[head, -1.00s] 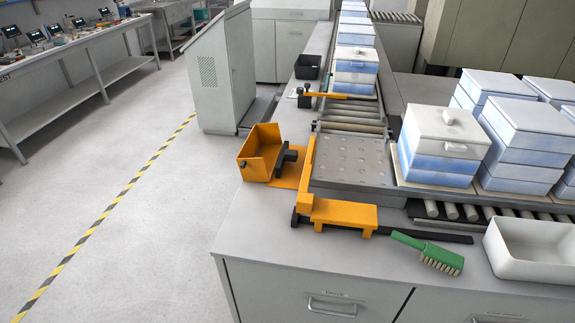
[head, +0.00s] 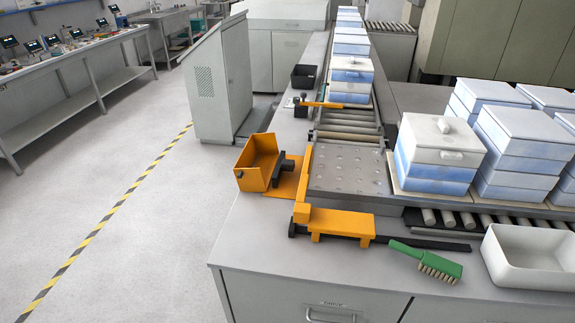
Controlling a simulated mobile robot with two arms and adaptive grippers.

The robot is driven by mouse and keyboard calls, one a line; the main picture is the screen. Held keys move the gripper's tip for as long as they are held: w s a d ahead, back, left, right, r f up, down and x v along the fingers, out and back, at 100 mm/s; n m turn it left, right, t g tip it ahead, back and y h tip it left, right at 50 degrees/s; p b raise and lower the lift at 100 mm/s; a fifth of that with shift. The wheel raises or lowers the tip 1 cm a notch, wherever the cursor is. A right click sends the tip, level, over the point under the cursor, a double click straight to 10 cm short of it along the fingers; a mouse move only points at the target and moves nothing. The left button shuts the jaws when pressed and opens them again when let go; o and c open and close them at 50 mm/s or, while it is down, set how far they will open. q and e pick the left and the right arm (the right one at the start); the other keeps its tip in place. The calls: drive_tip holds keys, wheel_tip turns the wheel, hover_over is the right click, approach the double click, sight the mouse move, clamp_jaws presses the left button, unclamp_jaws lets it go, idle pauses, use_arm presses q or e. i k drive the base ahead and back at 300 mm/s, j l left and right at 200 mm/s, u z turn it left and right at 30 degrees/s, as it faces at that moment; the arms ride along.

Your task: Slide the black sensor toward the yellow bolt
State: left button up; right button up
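Neither of my grippers is in the head view. I cannot surely tell which part is the black sensor. A small black block (head: 303,99) sits by the far orange stop bar (head: 322,104), left of the rollers. Another black fitting (head: 285,161) sits beside the open orange box (head: 257,163) on the near bench. No separate yellow bolt can be made out; the yellow-orange parts in view include the upright orange bar (head: 302,185) and the near orange bracket (head: 342,223) at the corner of the perforated plate.
A perforated plate (head: 346,168) joins the rollers. White-and-blue boxes (head: 437,155) stand to its right. A green brush (head: 427,259) and white tray (head: 530,262) lie near the bench's front edge. A black bin (head: 305,76) stands farther back. The floor at left is open.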

sight(286, 165)
drive_tip(key=i+j+u, duration=0.15)
drive_tip(key=u, duration=0.2)
drive_tip(key=i+j+u, duration=0.1)
drive_tip(key=u, duration=0.25)
drive_tip(key=i+l, duration=0.05)
drive_tip(key=i, duration=0.05)
